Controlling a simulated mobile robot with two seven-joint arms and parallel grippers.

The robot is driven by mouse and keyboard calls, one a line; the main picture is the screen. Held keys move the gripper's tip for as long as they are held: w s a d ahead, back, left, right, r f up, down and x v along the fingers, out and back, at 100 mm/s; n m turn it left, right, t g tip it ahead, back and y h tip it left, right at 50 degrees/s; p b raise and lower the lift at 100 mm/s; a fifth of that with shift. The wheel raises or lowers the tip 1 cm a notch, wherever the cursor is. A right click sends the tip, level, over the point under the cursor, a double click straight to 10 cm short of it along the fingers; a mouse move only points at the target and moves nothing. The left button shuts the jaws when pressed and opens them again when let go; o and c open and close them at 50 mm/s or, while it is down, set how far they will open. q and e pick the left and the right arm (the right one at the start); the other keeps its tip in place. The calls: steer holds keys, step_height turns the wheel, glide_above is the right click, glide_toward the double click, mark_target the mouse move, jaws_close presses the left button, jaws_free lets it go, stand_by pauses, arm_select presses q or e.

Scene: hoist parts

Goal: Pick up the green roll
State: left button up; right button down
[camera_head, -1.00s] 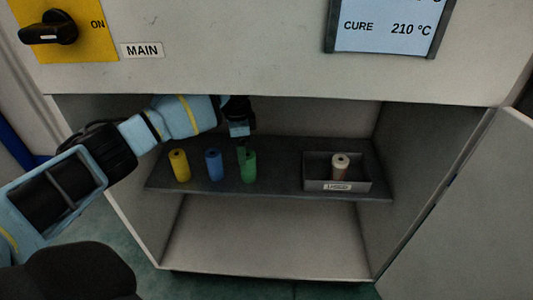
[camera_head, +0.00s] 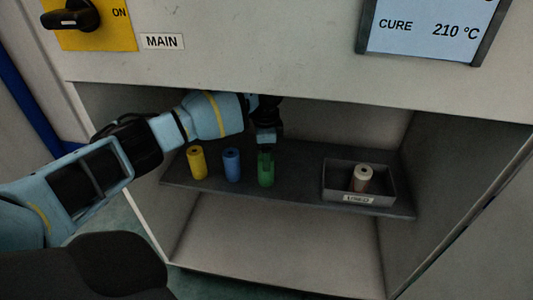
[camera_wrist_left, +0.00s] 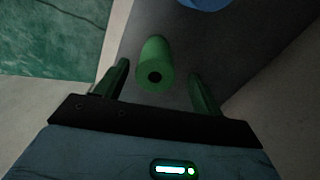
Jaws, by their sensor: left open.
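The green roll (camera_head: 265,170) stands upright on the dark shelf inside the cabinet, the rightmost of three coloured rolls. My left gripper (camera_head: 266,146) is just above it, and its dark fingers hide part of the roll's top. In the left wrist view the green roll (camera_wrist_left: 155,66) shows between the two open fingers of the left gripper (camera_wrist_left: 158,85), with a gap on each side. Its top has a dark centre hole. My right gripper is not in view.
A blue roll (camera_head: 231,165) and a yellow roll (camera_head: 196,162) stand left of the green one. A labelled tray (camera_head: 347,198) on the right holds a whitish roll (camera_head: 362,178). The cabinet's upper panel (camera_head: 290,60) overhangs the shelf (camera_head: 300,199). Shelf space between green roll and tray is clear.

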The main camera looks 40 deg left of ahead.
mark_target(265, 179)
arm_select(q)
steer(key=f, duration=0.1)
steer(key=f+b, duration=0.1)
steer(key=f, duration=0.1)
steer(key=f+b, duration=0.1)
steer(key=shift+s+d+f, duration=0.1)
steer(key=shift+d+f, duration=0.15)
steer(key=shift+f, duration=0.15)
steer(key=shift+r, duration=0.1)
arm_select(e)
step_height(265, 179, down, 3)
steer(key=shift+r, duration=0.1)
arm_select(q)
steer(key=shift+c, duration=0.2)
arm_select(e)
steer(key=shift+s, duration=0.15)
arm_select(q)
steer(key=c, duration=1.1)
steer(key=shift+o, duration=0.2)
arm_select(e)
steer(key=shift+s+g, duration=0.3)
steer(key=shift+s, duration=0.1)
arm_select(q)
steer(key=shift+r, duration=0.1)
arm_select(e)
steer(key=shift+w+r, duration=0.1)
